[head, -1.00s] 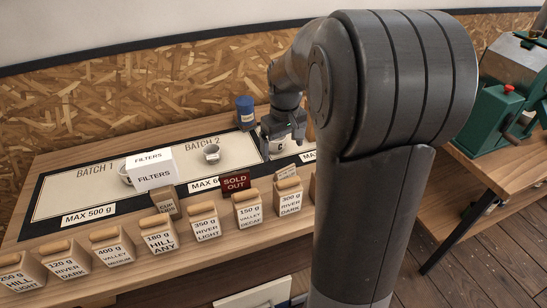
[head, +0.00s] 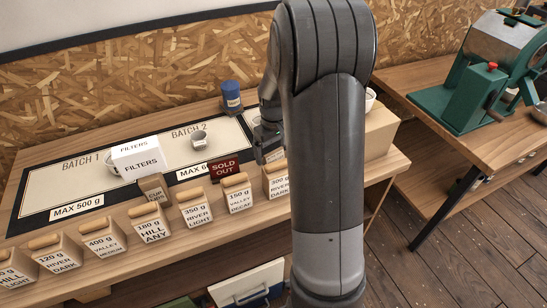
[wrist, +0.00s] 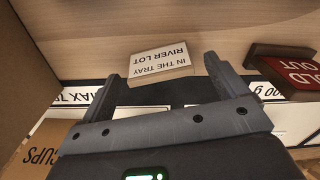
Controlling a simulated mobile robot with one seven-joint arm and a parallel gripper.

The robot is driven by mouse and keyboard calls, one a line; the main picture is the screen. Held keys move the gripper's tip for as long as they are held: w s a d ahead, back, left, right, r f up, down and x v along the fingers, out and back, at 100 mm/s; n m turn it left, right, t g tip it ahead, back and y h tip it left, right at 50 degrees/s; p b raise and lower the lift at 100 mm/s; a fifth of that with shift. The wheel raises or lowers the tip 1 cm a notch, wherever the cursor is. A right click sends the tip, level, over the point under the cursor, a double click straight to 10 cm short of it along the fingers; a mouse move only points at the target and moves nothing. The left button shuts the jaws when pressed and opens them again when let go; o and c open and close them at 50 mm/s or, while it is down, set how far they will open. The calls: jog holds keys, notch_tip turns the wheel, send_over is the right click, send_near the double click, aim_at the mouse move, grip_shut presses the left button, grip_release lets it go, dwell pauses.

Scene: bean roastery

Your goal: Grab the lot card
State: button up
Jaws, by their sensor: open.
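The lot card (wrist: 160,62), a small wood-edged block with a white face reading "RIVER LOT IN THE TRAY", shows upside down at the top middle of the wrist view. My gripper (wrist: 162,72) is open, with one finger to each side of the card and a gap between card and fingers. Whether the fingertips are level with the card is hard to tell. In the head view my gripper (head: 268,140) is low over the right part of the bench, partly hidden by my arm. The card is not clearly readable there.
A red "SOLD OUT" sign (head: 224,167) stands close by; it also shows right of my gripper in the wrist view (wrist: 298,72). A cardboard box marked "CUPS" (wrist: 50,140) is at left. Labelled bean bins (head: 196,213) line the front edge. A blue-lidded jar (head: 231,98) stands behind.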

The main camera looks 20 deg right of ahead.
notch_tip(320, 180, down, 2)
